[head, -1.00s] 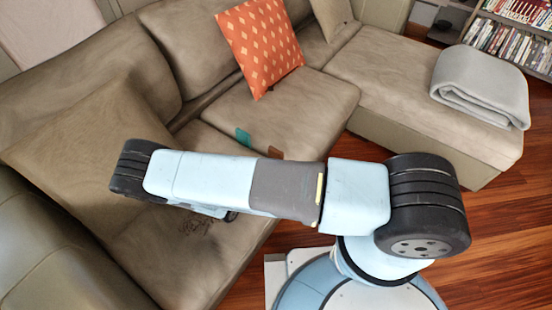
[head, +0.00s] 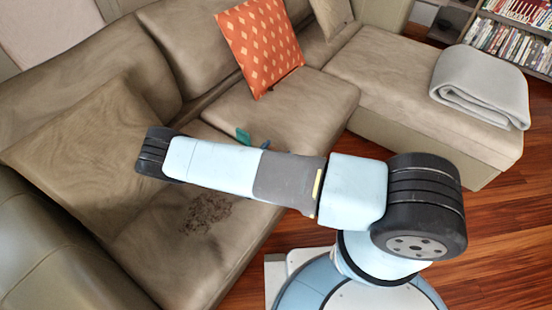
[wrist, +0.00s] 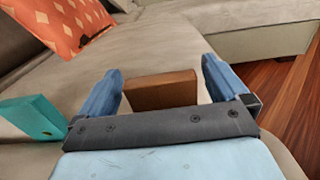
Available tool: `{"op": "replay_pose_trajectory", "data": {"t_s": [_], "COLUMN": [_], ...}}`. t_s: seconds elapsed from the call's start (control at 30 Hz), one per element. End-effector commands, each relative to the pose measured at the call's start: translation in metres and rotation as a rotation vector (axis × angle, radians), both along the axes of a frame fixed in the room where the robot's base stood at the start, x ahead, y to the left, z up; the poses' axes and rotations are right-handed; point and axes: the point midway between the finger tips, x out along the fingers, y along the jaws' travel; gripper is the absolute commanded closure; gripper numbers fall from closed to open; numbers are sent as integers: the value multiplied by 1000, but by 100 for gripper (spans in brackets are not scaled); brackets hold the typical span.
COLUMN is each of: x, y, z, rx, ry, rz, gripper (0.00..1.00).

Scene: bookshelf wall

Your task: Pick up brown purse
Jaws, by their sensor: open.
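The brown purse (wrist: 162,90) is a small box-like brown thing on the beige sofa seat (head: 310,100). In the wrist view it shows between the two blue fingers of my gripper (wrist: 161,72), with a gap on the right side. My gripper is open and not closed on it. The lower part of the purse is hidden behind the dark gripper body. In the head view my arm hides the purse, and only a bit of a blue finger shows beyond the arm.
A teal item (wrist: 32,118) lies left of my gripper, also seen in the head view (head: 243,135). An orange patterned cushion (head: 259,45) leans on the backrest. A folded grey blanket (head: 482,85) lies on the chaise. A bookshelf (head: 515,35) stands at far right.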

Motion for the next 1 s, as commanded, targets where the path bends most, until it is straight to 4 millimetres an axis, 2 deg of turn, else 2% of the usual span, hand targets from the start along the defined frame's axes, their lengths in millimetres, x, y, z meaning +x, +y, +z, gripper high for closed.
{"op": "replay_pose_trajectory", "data": {"t_s": [0.13, 0.37, 1.0], "x": [13, 14, 14], "y": [-10, -10, -10], "z": [1, 1, 0], "rx": [1, 2, 2], "ry": [-2, -1, -1], "rz": [-1, 0, 0], "gripper": [0, 0, 61]}}
